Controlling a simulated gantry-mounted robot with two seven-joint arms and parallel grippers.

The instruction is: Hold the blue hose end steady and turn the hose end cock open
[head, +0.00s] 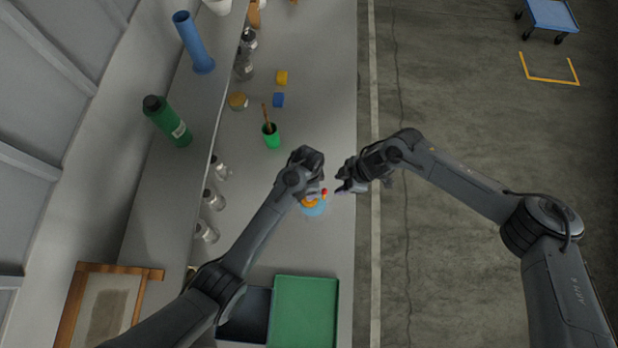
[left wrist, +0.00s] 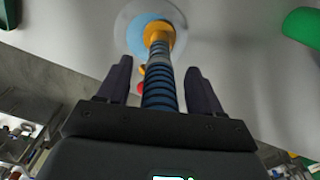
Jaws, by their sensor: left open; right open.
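The blue hose end (left wrist: 160,90) is a ribbed blue tube running between the spread fingers of my left gripper (left wrist: 159,66), with gaps on both sides. An orange-yellow fitting (left wrist: 157,32) is at its far end, above a round light-blue base (left wrist: 138,32). A small red part (left wrist: 141,88), probably the cock's handle, shows beside the hose. In the head view, the red part (head: 324,193) and base (head: 315,208) sit just below my left gripper (head: 313,186), whose arm hides most of the hose. My right gripper (head: 343,184) is open and empty, just right of the red part, apart from it.
A green tray (head: 303,312) lies near the front. Several clear bottles line the left shelf edge. Open floor lies right of the bench.

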